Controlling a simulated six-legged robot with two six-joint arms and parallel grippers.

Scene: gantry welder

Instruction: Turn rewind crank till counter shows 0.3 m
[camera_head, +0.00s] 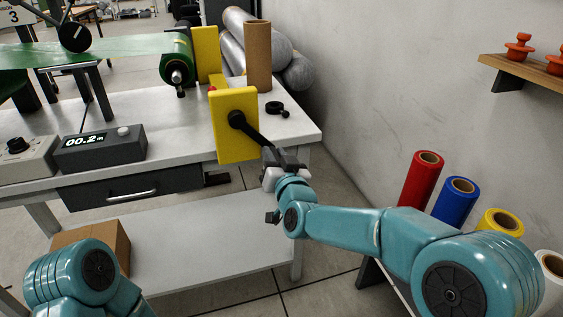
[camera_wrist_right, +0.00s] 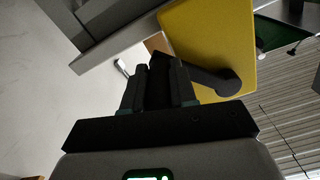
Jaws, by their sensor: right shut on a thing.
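The rewind crank (camera_head: 245,128) is a black arm on the front of a yellow upright block (camera_head: 227,150) at the table's right end. It slants down and right from its hub. My right gripper (camera_head: 272,160) is shut on the crank's handle end, which the fingers mostly hide. In the right wrist view the gripper (camera_wrist_right: 160,80) closes around the dark handle, with the crank arm (camera_wrist_right: 210,80) running right to its hub against the yellow block. The counter (camera_head: 100,147) is a dark box whose display reads 00.2 m. My left gripper is not in view; only part of my left arm shows.
A green roll (camera_head: 176,68) with green film stands behind. A brown cardboard tube (camera_head: 257,57) stands upright at the back right of the table (camera_head: 180,120). A grey box with a knob (camera_head: 20,158) sits left of the counter. Coloured rolls (camera_head: 421,178) stand at the right wall.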

